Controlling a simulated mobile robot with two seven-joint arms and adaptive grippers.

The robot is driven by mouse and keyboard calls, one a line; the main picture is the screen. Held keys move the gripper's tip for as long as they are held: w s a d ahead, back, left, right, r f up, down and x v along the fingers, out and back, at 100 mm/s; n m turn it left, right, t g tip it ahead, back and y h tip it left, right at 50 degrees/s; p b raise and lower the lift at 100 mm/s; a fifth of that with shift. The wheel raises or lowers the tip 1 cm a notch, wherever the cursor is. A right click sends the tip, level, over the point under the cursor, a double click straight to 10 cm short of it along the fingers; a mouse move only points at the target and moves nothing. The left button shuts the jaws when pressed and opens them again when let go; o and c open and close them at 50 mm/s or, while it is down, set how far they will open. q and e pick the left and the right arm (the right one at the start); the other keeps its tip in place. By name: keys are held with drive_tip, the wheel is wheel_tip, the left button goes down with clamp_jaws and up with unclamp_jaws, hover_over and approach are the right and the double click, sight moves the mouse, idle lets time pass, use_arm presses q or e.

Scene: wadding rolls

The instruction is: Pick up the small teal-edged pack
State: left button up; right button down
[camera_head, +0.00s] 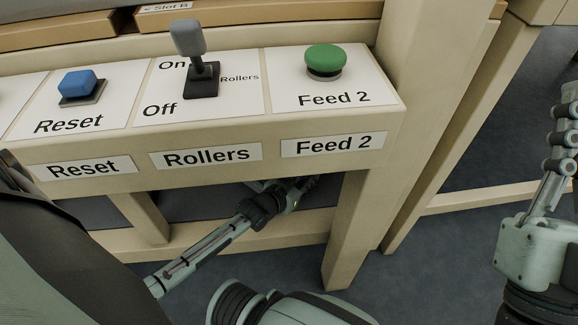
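No teal-edged pack can be made out in the head view. An arm reaches from the lower left to beneath the control panel (385,118). The end of it, which I take as my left gripper (294,197), is small and partly hidden under the panel's front edge. Whether it is open or holds anything does not show. My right gripper (566,150) stands at the right edge, to the right of the panel and its leg. It points upward and is cut off by the frame, so its opening cannot be judged.
The panel carries a blue Reset button (77,82), a grey Rollers lever (189,40) and a green Feed 2 button (326,60). A beige leg (349,230) stands below its right end. A lower rail (480,198) crosses behind. Bare dark floor (450,260) shows between the leg and the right gripper.

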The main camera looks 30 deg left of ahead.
use_arm(q)
clamp_jaws()
drive_tip(key=shift+r, duration=0.1)
